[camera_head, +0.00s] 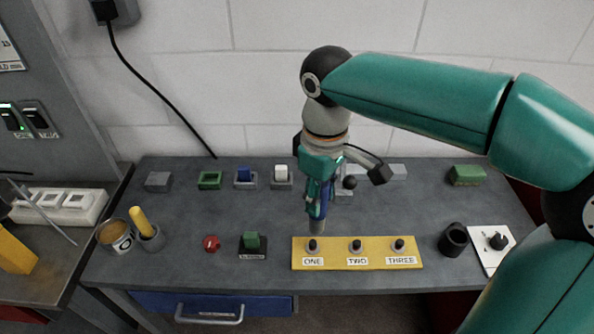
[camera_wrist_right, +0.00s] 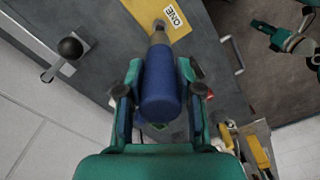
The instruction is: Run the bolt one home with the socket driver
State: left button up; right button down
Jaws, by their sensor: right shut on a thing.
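My right gripper (camera_head: 318,192) is shut on the blue socket driver (camera_wrist_right: 160,88) and holds it upright, socket down. The driver's grey socket (camera_head: 317,227) is just above or at bolt one (camera_head: 312,245), the left bolt on the yellow plate (camera_head: 335,261). I cannot tell whether socket and bolt touch. In the right wrist view the socket (camera_wrist_right: 158,38) points at the yellow plate beside the ONE label, and the bolt is hidden there. What looks like my left gripper (camera_wrist_right: 268,32) shows small at the upper right of that view; its jaws are unclear.
Bolt two (camera_head: 356,246) and bolt three (camera_head: 398,245) stand to the right on the plate. A green block in a dark holder (camera_head: 252,243) and a red button (camera_head: 211,243) are to the left. A black cup (camera_head: 453,239) stands right of the plate.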

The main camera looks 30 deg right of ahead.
jog(key=shift+w, duration=0.3)
pick_arm(q)
jog(key=shift+w, duration=0.3)
pick_arm(e)
jog(key=shift+a, duration=0.1)
jog(key=shift+r, duration=0.1)
pick_arm(q)
jog(key=shift+r, duration=0.15)
pick_arm(e)
jog(key=shift+s+f+b, duration=0.1)
jog(key=shift+f+b, duration=0.3)
jog(key=shift+f, duration=0.3)
notch_tip(320, 180, down, 4)
jog(key=b, duration=0.3)
jog(key=shift+f, duration=0.2)
pick_arm(q)
notch_tip(320, 180, down, 4)
jog(key=shift+f, duration=0.1)
jog(key=shift+r, duration=0.25)
